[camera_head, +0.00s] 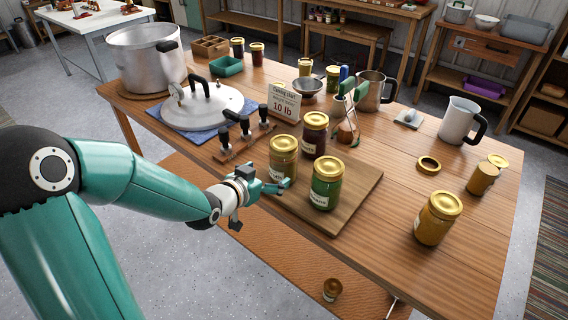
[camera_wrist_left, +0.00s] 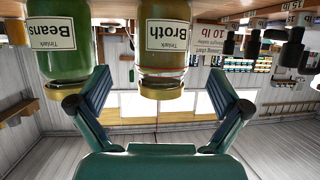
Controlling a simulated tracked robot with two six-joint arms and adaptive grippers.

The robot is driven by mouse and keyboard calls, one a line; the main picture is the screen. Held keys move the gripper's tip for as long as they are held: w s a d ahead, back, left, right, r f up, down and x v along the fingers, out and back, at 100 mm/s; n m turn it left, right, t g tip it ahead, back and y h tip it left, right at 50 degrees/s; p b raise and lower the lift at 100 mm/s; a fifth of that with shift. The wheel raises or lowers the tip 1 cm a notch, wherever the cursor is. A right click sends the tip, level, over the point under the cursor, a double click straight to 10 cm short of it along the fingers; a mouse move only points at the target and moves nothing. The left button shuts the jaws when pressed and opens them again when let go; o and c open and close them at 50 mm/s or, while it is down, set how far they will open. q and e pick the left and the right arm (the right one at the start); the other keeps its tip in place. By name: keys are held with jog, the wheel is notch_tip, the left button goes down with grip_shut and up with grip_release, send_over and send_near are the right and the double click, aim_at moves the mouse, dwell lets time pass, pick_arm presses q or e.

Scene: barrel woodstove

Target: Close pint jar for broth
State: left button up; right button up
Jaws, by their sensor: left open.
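The pint jar labelled Broth (camera_head: 284,163) stands upright on a wooden board (camera_head: 350,198), with a gold lid (camera_head: 284,143) on top. In the wrist view, which is upside down, the broth jar (camera_wrist_left: 165,40) and its gold lid (camera_wrist_left: 160,91) lie between the spread fingers. I cannot tell how tightly the lid sits. My left gripper (camera_head: 276,186) is open and empty, close to the jar on its near left side. In the wrist view the left gripper (camera_wrist_left: 160,80) shows a gap on either side of the jar. My right gripper is not in view.
A green Beans jar (camera_head: 326,188) and a dark jar (camera_head: 314,135) stand close by on the board. Black-handled tools (camera_head: 245,135) and a sign (camera_head: 284,102) are behind. A gold ring (camera_head: 428,165) and another jar (camera_head: 437,220) are to the right, with bare tabletop between.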

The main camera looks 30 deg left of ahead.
aim_at(277, 169)
pick_arm(q)
jog(key=x, duration=0.4)
jog(key=p+x, duration=0.1)
jog(key=x, duration=0.3)
jog(key=shift+a+p, duration=0.15)
jog(key=shift+p, duration=0.2)
jog(key=shift+w+f, duration=0.25)
jog(key=shift+w, duration=0.3)
